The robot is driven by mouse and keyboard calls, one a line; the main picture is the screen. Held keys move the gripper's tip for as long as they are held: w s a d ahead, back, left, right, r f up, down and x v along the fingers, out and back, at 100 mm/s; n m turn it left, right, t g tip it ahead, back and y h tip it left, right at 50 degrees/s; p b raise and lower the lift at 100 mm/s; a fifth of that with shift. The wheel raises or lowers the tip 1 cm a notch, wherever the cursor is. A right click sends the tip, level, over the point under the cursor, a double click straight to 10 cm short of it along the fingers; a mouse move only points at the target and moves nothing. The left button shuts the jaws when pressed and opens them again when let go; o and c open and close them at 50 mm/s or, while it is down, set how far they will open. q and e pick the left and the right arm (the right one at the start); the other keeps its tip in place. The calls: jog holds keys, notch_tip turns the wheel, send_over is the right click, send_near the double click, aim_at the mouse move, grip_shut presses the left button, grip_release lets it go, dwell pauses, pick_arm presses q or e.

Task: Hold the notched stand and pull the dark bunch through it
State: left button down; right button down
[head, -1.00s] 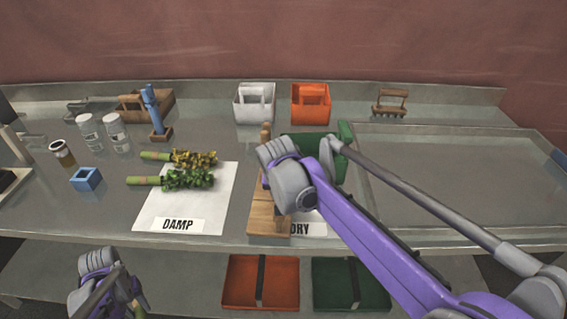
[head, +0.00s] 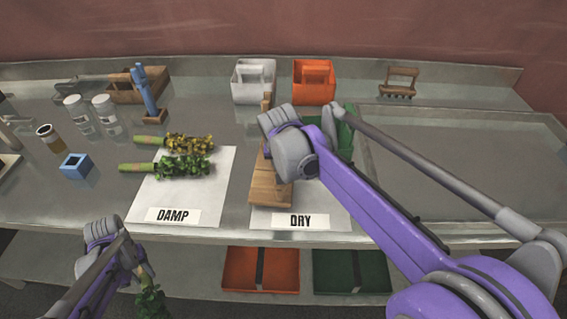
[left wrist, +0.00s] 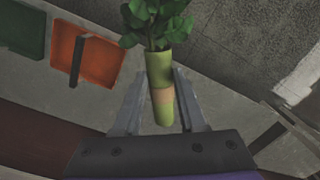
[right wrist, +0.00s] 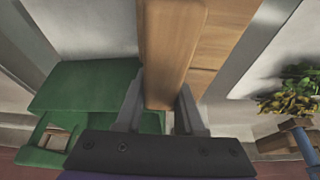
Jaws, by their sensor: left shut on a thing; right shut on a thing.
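The wooden notched stand (head: 268,184) is at the left part of the DRY mat, behind its label. My right gripper (head: 285,128) is shut on its upright, which shows in the right wrist view (right wrist: 172,45). The notch is hidden, and I cannot tell if the base touches the mat. My left gripper (head: 125,255) is in front of the table's front edge, at lower left. It is shut on the green stem, with a tan band, of a dark bunch (left wrist: 160,70). The bunch's leaves hang down in the head view (head: 152,302), apart from the stand.
A yellowish bunch (head: 185,143) and a green bunch (head: 182,167) lie on the DAMP mat (head: 180,194). A green carrier (right wrist: 85,90) is beside the stand. White (head: 253,95) and orange (head: 314,92) carriers stand behind. The grey tray at right (head: 480,165) is empty.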

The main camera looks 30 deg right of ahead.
pick_arm(q)
jog(key=shift+w+r, duration=0.1)
jog(key=shift+f+b, duration=0.45)
jog(key=shift+f, duration=0.2)
pick_arm(e)
jog(key=shift+f, duration=0.95)
pick_arm(q)
jog(key=shift+s, duration=0.25)
pick_arm(e)
jog(key=shift+s+f, duration=0.1)
jog(key=shift+f, duration=0.15)
jog(key=shift+c, duration=2.2)
grip_release()
grip_shut()
